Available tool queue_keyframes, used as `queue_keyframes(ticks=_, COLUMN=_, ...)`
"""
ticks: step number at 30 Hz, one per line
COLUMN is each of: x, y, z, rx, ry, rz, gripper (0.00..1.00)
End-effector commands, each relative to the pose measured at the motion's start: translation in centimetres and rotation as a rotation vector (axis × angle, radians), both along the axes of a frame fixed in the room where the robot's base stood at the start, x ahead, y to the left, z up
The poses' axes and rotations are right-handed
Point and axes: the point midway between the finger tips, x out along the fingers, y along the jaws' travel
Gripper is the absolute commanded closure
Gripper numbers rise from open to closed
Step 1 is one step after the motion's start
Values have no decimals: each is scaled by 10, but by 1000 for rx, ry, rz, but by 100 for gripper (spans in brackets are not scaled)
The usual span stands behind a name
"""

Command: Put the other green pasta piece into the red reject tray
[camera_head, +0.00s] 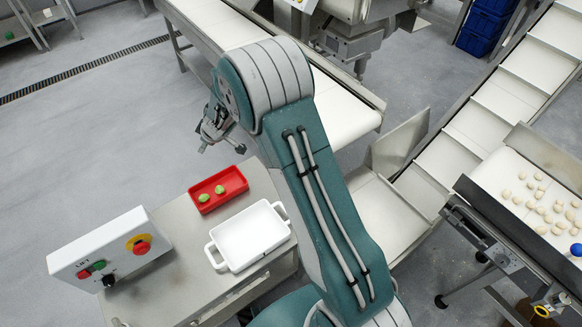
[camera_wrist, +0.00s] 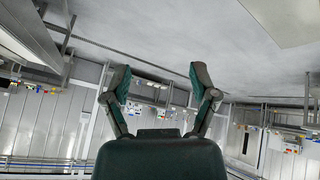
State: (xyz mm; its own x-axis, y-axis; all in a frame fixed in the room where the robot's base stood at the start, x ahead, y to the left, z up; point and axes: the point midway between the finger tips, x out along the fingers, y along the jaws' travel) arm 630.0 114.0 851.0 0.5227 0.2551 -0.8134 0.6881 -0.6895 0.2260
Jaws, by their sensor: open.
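Two green pasta pieces (camera_head: 211,193) lie side by side inside the red reject tray (camera_head: 236,190), which sits on the steel side table. No other green piece shows in either view. My gripper (camera_head: 212,138) hangs in the air above and behind the red tray, apart from it, beside the end of the white conveyor. In the wrist view my gripper (camera_wrist: 162,84) is open with nothing between its fingers, and the camera looks out over the floor and far wall.
A white two-handled dish (camera_head: 246,238) stands next to the red tray. A control box (camera_head: 108,250) with a red stop button stands at the table's left. A belt (camera_head: 530,195) with several pale pasta pieces and a blue item is at the right. A white conveyor (camera_head: 345,108) runs behind my arm.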

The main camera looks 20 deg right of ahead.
Motion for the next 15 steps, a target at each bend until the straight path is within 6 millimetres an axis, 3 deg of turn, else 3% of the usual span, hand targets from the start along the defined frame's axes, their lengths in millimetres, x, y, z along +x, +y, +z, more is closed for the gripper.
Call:
queue_keyframes(ticks=1, x=3, y=-10, z=31, rx=-4, ry=-57, rz=-50, gripper=24)
queue_keyframes(ticks=3, x=3, y=-25, z=68, rx=-16, ry=-123, rz=-120, gripper=24)
queue_keyframes(ticks=8, x=-13, y=-62, z=143, rx=-47, ry=-234, rz=-293, gripper=24)
queue_keyframes(ticks=12, x=-45, y=-95, z=195, rx=-73, ry=-281, rz=-445, gripper=24)
queue_keyframes(ticks=15, x=-77, y=-117, z=224, rx=-86, ry=-285, rz=-546, gripper=24)
